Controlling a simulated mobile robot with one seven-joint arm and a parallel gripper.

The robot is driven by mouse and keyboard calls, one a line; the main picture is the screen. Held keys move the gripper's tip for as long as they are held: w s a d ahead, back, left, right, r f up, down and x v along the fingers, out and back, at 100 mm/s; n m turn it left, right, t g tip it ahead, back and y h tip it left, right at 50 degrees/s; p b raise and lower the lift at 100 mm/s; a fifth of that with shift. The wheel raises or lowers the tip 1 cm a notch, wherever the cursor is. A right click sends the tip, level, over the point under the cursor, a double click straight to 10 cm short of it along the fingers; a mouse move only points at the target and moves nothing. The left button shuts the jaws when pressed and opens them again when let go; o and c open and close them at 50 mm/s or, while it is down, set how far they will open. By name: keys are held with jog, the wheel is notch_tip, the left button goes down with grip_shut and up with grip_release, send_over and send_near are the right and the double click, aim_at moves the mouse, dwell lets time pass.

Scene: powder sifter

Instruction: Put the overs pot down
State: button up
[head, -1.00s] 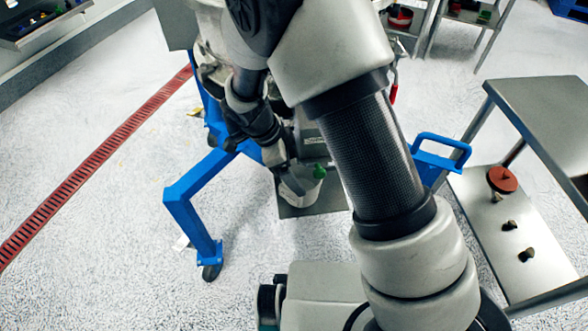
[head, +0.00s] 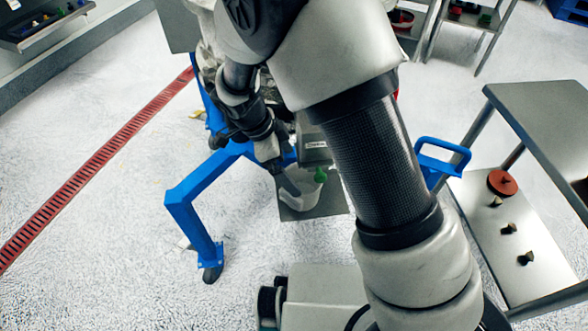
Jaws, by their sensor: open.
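The overs pot (head: 302,196), a pale whitish pot, stands on a flat grey plate (head: 330,204) low in the blue-framed machine, in the head view's middle. A small green item (head: 320,174) shows at its top right. My gripper (head: 288,186) reaches down from the upper left and its tip is at the pot's left rim. My gripper is open, though its far finger is hidden. I cannot tell whether it touches the pot. My arm hides the right part of the machine.
The blue frame's leg (head: 190,215) stands left of the pot, with a blue handle (head: 442,156) on the right. A steel table (head: 545,115) with a lower shelf (head: 485,225) stands at the right, holding a red-brown disc (head: 502,183) and small pieces.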

jog(key=p+v, duration=0.1)
jog(key=v, duration=0.7)
jog(key=shift+r, duration=0.1)
